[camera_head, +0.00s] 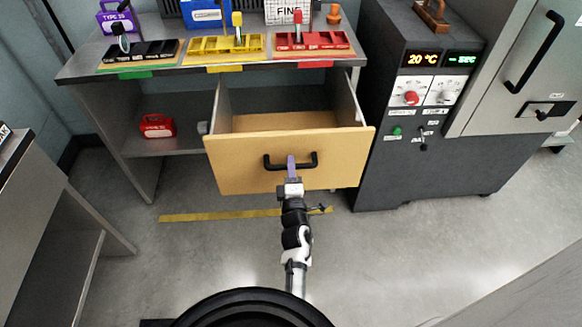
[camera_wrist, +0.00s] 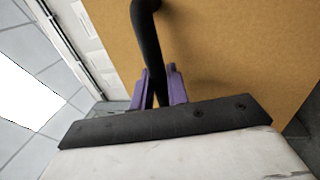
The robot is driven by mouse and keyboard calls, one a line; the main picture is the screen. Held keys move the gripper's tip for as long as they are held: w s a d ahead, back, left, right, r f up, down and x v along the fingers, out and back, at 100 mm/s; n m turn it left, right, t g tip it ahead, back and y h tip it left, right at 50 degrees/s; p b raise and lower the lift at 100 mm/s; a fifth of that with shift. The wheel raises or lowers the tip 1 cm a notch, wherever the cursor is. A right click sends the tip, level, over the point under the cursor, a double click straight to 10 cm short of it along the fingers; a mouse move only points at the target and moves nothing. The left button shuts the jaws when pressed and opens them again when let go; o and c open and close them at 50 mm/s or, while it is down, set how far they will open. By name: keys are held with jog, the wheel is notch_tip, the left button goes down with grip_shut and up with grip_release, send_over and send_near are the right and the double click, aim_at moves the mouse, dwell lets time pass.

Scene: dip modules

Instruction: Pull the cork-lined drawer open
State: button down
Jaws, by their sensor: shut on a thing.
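The drawer (camera_head: 230,165) has a tan front and stands well out from under the bench top in the head view. Its inside (camera_head: 270,122) is tan at the bottom and looks empty. A black bar handle (camera_head: 308,165) is fixed to its front. My gripper (camera_head: 291,165), with purple fingers, is shut on this handle. In the wrist view the purple fingers (camera_wrist: 160,88) stand on either side of the black handle (camera_wrist: 148,40), in front of the tan drawer front (camera_wrist: 225,50).
The bench top (camera_head: 205,72) carries black, yellow and red trays. A red box (camera_head: 158,126) sits on the shelf left of the drawer. A dark cabinet (camera_head: 385,170) with dials stands close at the right. A grey table (camera_head: 40,190) is at the left. Floor in front is clear.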

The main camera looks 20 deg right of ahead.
jog(key=c, duration=1.4)
grip_release()
jog(key=shift+c, duration=0.2)
jog(key=shift+f, duration=0.1)
